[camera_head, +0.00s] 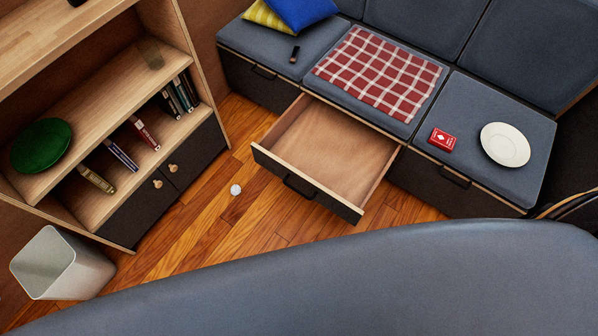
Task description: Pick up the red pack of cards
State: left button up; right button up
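The red pack of cards (441,140) lies flat on the right grey seat cushion (497,115) of the sofa, near its front left corner. It has a small white mark on its face. A white plate (505,145) lies to its right, apart from it. Neither of my grippers shows in the head view.
An empty drawer (335,150) stands pulled out below the middle seat, which bears a red checked cloth (380,72). A bookshelf (100,170) and a grey bin (61,265) stand at left. A small white ball (235,189) lies on the floor. A large grey curved surface (350,285) fills the foreground.

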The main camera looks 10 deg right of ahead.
aim_at(444, 141)
jog(key=z, duration=1.7)
